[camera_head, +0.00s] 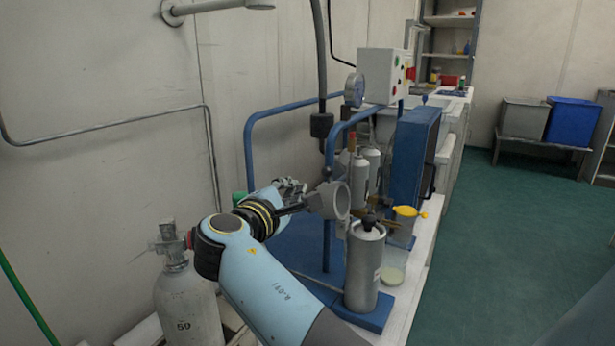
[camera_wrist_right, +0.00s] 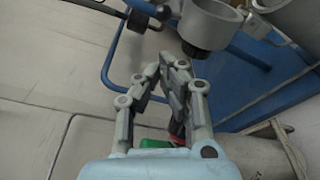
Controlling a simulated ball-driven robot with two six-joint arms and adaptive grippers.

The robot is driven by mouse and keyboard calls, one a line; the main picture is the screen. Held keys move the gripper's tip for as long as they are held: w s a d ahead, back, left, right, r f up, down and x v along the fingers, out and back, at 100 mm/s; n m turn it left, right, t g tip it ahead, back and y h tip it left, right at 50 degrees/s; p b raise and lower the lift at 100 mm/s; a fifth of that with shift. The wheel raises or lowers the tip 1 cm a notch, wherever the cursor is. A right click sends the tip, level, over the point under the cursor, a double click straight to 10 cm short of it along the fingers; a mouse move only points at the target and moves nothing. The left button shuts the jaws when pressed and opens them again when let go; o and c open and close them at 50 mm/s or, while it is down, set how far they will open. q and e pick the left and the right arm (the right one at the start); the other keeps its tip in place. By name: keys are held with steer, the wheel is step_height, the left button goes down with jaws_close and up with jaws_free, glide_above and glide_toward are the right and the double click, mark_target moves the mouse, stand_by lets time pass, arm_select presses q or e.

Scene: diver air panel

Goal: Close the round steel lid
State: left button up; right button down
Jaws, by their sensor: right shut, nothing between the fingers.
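A round grey steel piece (camera_head: 341,200), apparently the lid, stands on edge beside the blue frame in the head view, its round face turned to the right. A round steel piece with a rim (camera_wrist_right: 213,18) also shows at the top of the right wrist view, with a dark knob below it. I cannot tell for sure whether it is the lid or its housing. My right gripper (camera_head: 292,186) is just left of the round piece. In the wrist view its fingers (camera_wrist_right: 161,68) are together, empty, and apart from the steel piece. My left gripper is not in view.
A blue tubular frame (camera_head: 250,150) surrounds the panel. A larger grey bottle (camera_head: 187,305) stands at lower left. The green floor (camera_head: 500,250) at right is clear.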

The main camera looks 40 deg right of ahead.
mark_target(331, 193)
steer(key=x, duration=0.9)
steer(key=shift+d+b, duration=0.15)
steer(key=shift+b, duration=0.15)
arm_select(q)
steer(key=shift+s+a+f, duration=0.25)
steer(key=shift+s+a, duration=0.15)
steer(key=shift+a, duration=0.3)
